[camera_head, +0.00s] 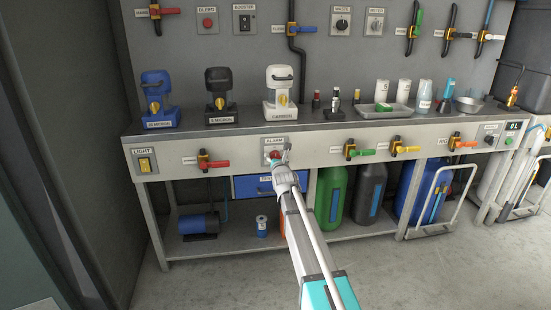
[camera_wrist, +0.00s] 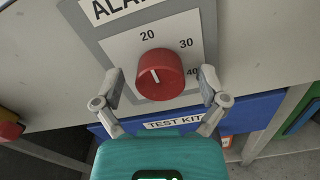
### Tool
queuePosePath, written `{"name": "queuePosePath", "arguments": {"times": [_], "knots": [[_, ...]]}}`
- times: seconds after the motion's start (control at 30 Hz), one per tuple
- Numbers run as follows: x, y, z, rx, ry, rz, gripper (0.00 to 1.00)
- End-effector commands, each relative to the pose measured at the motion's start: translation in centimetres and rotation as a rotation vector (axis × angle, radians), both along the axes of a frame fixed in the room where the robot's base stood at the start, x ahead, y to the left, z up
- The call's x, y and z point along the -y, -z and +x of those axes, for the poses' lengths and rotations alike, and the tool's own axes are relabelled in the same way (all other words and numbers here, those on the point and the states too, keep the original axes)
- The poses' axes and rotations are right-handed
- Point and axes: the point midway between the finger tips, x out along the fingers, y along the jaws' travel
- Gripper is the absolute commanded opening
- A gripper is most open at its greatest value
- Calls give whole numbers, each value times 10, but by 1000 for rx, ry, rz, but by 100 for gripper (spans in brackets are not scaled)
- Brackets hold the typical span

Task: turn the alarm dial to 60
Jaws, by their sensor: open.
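The alarm dial (camera_wrist: 160,75) is a round red knob on a pale plate (camera_wrist: 122,48) marked 20, 30 and 40; no 60 can be made out. A short white line shows on the knob's face, roughly upright in the picture and tilted slightly. In the head view the ALARM panel (camera_head: 274,141) is on the bench front, with its dial mostly hidden by my gripper (camera_head: 277,158). In the wrist view my gripper (camera_wrist: 160,88) is open, with one finger at each side of the knob's lower half. Gaps show between fingers and knob.
A blue TEST KIT drawer (camera_wrist: 250,112) is just below the dial. A red-handled valve (camera_head: 213,164) is to the left and a green-handled one (camera_head: 358,152) to the right. Canisters and bottles stand on the bench top (camera_head: 235,131).

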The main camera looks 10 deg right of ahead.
Motion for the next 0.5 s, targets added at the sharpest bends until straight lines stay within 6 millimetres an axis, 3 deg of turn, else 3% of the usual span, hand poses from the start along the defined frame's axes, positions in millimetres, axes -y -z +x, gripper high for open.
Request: {"name": "queuePosePath", "arguments": {"times": [0.13,0.5], "knots": [[0,0,0,0,0,0,90],[1,0,0,0,1,0,22]]}}
